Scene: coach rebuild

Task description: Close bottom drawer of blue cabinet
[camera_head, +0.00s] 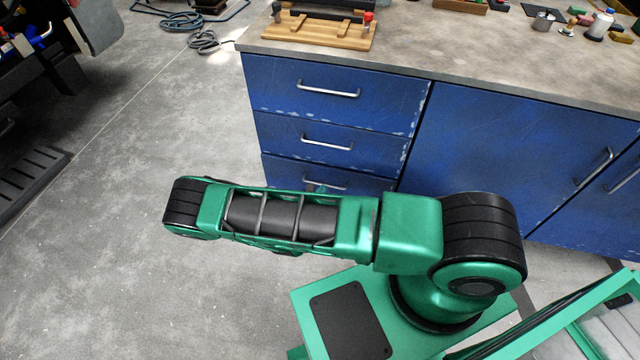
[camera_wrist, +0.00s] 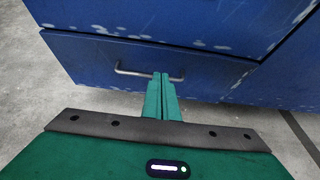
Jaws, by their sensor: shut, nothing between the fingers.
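The blue cabinet (camera_head: 480,135) has a stack of three drawers on its left side. The bottom drawer (camera_head: 285,172) shows only in part in the head view, because my arm covers its lower part. Its front looks about flush with the drawers above, with no clear gap. In the wrist view the bottom drawer (camera_wrist: 215,75) fills the middle, with its metal handle (camera_wrist: 130,71) across the front. My gripper (camera_wrist: 160,76) is shut and empty, its fingertips at the drawer front, overlapping the handle's right part. I cannot tell whether they touch.
The middle drawer (camera_head: 330,140) and top drawer (camera_head: 335,95) look shut. Cabinet doors (camera_head: 500,140) stand to the right. The countertop (camera_head: 450,50) holds a wooden board (camera_head: 320,30) and several small items.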

